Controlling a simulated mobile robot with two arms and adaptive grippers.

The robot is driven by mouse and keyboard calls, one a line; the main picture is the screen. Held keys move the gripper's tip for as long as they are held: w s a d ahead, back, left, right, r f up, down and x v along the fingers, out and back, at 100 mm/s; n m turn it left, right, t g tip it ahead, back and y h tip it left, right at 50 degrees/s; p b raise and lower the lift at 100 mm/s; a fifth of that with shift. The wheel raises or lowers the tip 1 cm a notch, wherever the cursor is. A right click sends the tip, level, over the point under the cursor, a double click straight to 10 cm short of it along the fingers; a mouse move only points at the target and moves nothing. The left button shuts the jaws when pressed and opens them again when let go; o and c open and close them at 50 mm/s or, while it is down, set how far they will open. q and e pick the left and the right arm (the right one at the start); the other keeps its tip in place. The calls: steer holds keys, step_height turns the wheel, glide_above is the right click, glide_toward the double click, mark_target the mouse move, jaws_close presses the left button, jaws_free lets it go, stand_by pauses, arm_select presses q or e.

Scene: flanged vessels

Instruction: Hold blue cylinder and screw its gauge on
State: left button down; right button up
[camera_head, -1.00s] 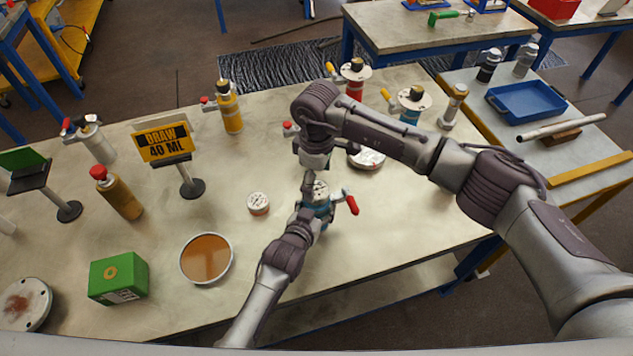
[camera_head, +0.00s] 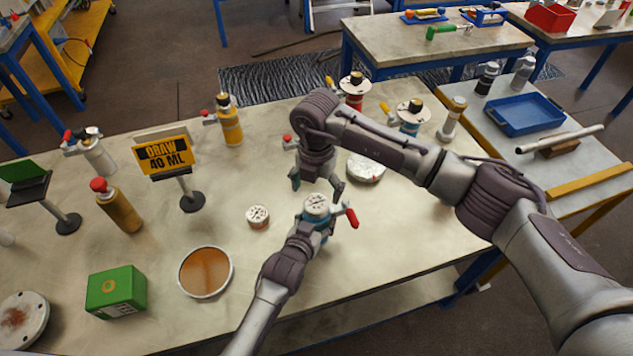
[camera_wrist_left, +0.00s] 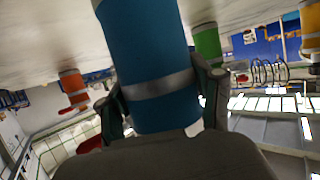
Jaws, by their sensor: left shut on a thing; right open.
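The blue cylinder (camera_head: 329,226) stands near the front of the table, with a red-handled valve on its right side. A white round gauge (camera_head: 316,205) sits on its top, dial facing up; I cannot tell how tightly it is seated. My left gripper (camera_head: 311,231) is shut around the cylinder and hides much of it. In the left wrist view the blue body (camera_wrist_left: 155,55) with its grey band is between the fingers of my left gripper (camera_wrist_left: 163,105). My right gripper (camera_head: 317,187) is open and empty, just behind and above the gauge, apart from it.
A second gauge (camera_head: 258,216) lies on the table to the left. A round flanged lid (camera_head: 366,167) lies behind right. A brown-filled dish (camera_head: 205,272), a green box (camera_head: 116,291) and a yellow sign (camera_head: 164,155) are left. Several cylinders stand along the back.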

mark_target(316, 202)
steer(key=n, duration=0.7)
steer(key=shift+r, duration=0.25)
steer(key=n, duration=0.4)
steer(key=shift+r, duration=0.15)
steer(key=n, duration=0.4)
steer(key=shift+r+n, duration=0.15)
steer(key=shift+n, duration=0.15)
steer(key=n, duration=0.6)
steer(key=shift+r+n, duration=0.2)
steer(key=shift+n, duration=0.1)
steer(key=n, duration=0.4)
steer(key=shift+r, duration=0.1)
steer(key=n, duration=0.4)
steer(key=shift+r, duration=0.15)
step_height(316, 202, down, 8)
steer(key=shift+f, duration=0.1)
